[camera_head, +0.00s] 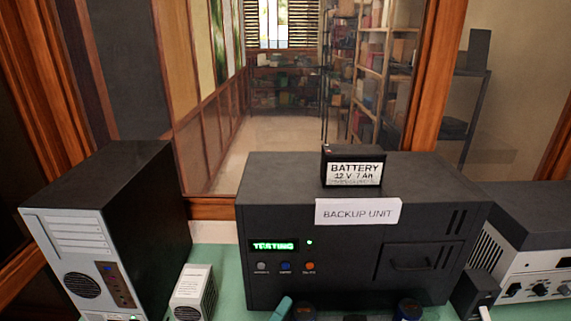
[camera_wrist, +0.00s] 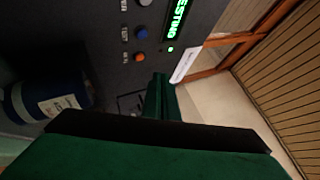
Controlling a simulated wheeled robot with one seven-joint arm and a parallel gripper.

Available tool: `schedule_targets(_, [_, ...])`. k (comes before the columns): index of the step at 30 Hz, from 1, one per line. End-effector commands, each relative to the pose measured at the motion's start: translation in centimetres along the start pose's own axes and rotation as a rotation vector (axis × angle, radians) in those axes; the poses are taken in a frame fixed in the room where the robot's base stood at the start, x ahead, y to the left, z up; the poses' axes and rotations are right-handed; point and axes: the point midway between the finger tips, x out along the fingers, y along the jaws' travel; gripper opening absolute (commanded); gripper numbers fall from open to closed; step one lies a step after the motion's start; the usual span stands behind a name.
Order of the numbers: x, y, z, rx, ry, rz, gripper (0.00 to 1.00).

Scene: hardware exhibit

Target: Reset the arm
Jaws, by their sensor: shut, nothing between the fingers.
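My gripper (camera_wrist: 160,82) shows in the wrist view as dark green fingers close together, with nothing visible between them. It is in front of the black backup unit (camera_wrist: 85,35), which appears turned on its side in that view. In the head view the backup unit (camera_head: 340,240) stands on the green bench, with a lit green "TESTING" display (camera_head: 273,245), a row of grey, blue and orange buttons, and a closed handled panel (camera_head: 412,262). Whether the fingers touch the unit cannot be told.
A black battery (camera_head: 353,166) sits on the unit. A computer tower (camera_head: 120,225) and small white box (camera_head: 193,293) stand left; a knobbed grey device (camera_head: 530,250) stands right. A blue cylinder (camera_wrist: 48,100) is left of my fingers in the wrist view. A window frame rises behind.

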Motion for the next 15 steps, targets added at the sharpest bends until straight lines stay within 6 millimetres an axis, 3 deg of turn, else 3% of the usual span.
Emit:
schedule_targets(6, [-5.0,-0.7,-4.0,-0.227,-0.094,-0.022,0.0])
schedule_targets(15, [-11.7,-1.8,-8.3,-0.582,-0.282,-0.028,0.0])
